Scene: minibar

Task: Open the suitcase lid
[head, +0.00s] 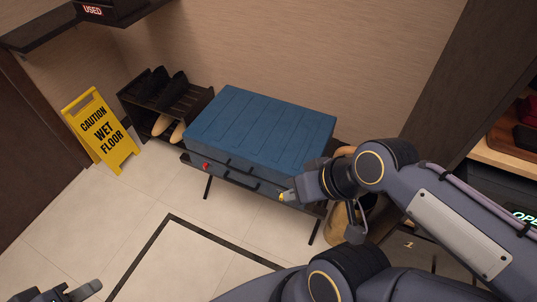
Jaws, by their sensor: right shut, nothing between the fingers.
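The blue suitcase (262,125) lies flat on a dark low rack against the wall, with its ribbed lid down. Dark handle bars (240,175) run along its front side. A small red spot (206,166) shows near the front left corner. My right gripper (285,197) is at the front right corner of the suitcase, shut and empty, with a small yellow spot at its tip. I cannot tell whether it touches the case. My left gripper (75,293) is at the bottom left edge, far from the suitcase and partly cut off; its opening is unclear.
A yellow wet floor sign (101,130) stands at the left. A dark shoe rack (165,103) with shoes is beside the suitcase. A dark shelf (50,30) hangs at upper left. A dark cabinet (455,70) stands at right. The tiled floor in front is clear.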

